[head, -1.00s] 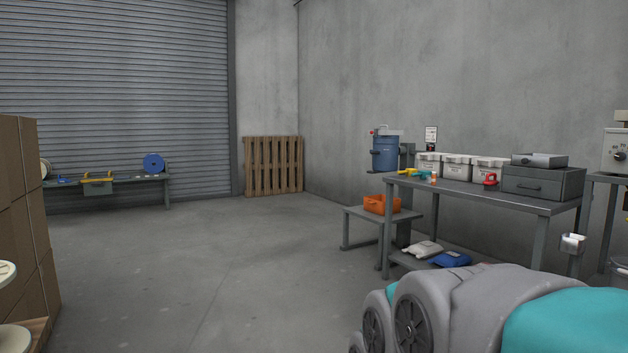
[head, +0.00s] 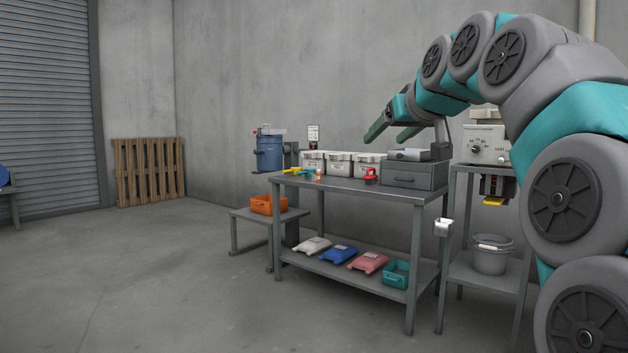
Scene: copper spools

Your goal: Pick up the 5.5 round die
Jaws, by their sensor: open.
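I cannot pick out the 5.5 round die; small items on the workbench are too far to tell apart. The grey workbench (head: 340,187) stands ahead, near the wall. On it are several white labelled bins (head: 340,163), a grey drawer box (head: 413,175), a small orange-and-white item (head: 318,175), a red item (head: 371,176) and yellow and teal tools (head: 303,172). My gripper (head: 386,138) is raised at the end of my arm, its two green fingers apart and empty. In the picture it appears above the right part of the workbench; its distance from it is unclear.
An orange bin (head: 262,204) sits on a low side table (head: 240,214). Bags and a teal tray (head: 395,275) lie on the lower shelf. A machine stand with a bucket (head: 491,256) stands right. A pallet (head: 149,172) leans at the wall.

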